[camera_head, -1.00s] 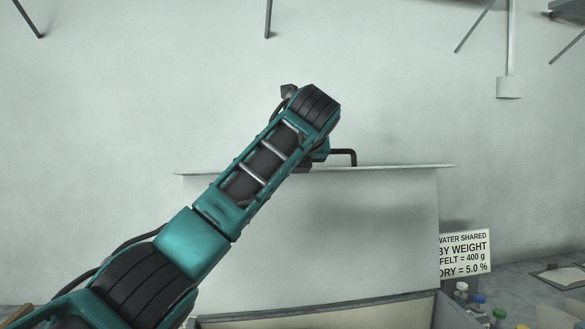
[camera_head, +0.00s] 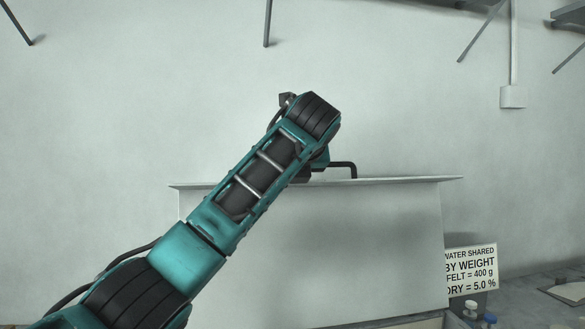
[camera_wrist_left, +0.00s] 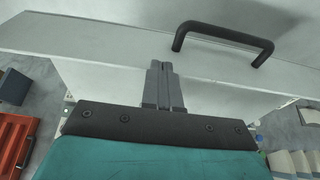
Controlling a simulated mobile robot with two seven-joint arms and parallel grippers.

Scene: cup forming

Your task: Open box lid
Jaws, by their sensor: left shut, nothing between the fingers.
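My left arm crosses in front of the lid and hides the left gripper in the head view. In the left wrist view, my left gripper (camera_wrist_left: 161,66) is shut and empty, its fingertips at the lid's pale edge (camera_wrist_left: 110,52). The black handle (camera_wrist_left: 222,38) is beyond them to the upper right. Contact cannot be told. My right gripper is not in view.
A light wall (camera_head: 100,120) rises behind. In the left wrist view, an orange tray (camera_wrist_left: 14,140) lies lower left and pale blocks (camera_wrist_left: 290,163) lower right.

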